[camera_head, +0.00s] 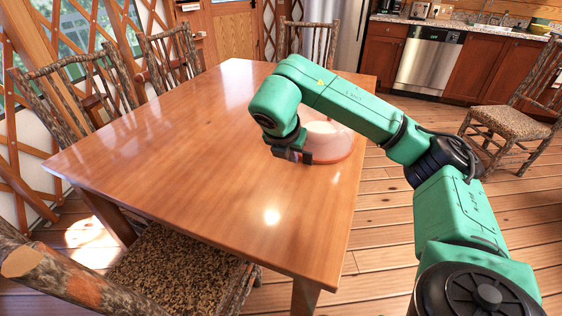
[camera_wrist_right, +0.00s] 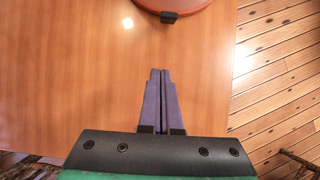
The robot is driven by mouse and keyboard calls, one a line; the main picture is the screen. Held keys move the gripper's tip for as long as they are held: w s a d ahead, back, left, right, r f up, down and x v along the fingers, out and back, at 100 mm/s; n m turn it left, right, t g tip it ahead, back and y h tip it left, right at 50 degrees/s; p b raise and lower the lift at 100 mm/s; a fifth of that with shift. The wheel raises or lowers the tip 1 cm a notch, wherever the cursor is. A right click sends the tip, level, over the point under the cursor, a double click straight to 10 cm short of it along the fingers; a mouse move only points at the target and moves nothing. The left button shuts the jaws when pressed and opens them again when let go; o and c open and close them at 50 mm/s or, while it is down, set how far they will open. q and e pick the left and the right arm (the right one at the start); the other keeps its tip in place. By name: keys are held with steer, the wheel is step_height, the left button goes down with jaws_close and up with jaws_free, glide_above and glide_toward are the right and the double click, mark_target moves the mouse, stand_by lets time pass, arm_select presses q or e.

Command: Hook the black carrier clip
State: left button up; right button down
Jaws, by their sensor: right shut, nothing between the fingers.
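A small black clip (camera_wrist_right: 168,17) sits on the near rim of a round reddish carrier (camera_wrist_right: 205,8) at the top of the right wrist view. In the head view the round carrier (camera_head: 328,148), pinkish with a pale top, stands on the table near its right edge, partly hidden behind my right arm. My right gripper (camera_head: 293,155) is low over the table beside the carrier's left side. In the right wrist view its purple-grey fingers (camera_wrist_right: 160,72) are together and empty, with a gap of bare table between their tips and the clip. My left gripper is not in view.
The wooden table (camera_head: 180,150) is otherwise bare, with free room left of the carrier. Branch-framed chairs stand around it, one with a speckled seat (camera_head: 175,270) at the near side. Another chair (camera_head: 505,120) stands apart on the plank floor at right.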

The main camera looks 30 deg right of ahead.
mark_target(308, 158)
steer(key=x, duration=0.7)
steer(key=d+p+x, duration=0.1)
steer(key=x, duration=0.2)
steer(key=shift+s+d+f, duration=0.1)
steer(key=shift+s+f, duration=0.05)
steer(key=shift+s, duration=0.05)
steer(key=shift+w+d+r+p, duration=0.3)
steer(key=shift+w+d, duration=0.1)
steer(key=shift+d, duration=0.15)
steer(key=shift+w+d+r+p, duration=0.2)
steer(key=shift+w+d+r, duration=0.15)
steer(key=shift+d, duration=0.25)
steer(key=shift+w+d, duration=0.25)
steer(key=shift+d, duration=0.1)
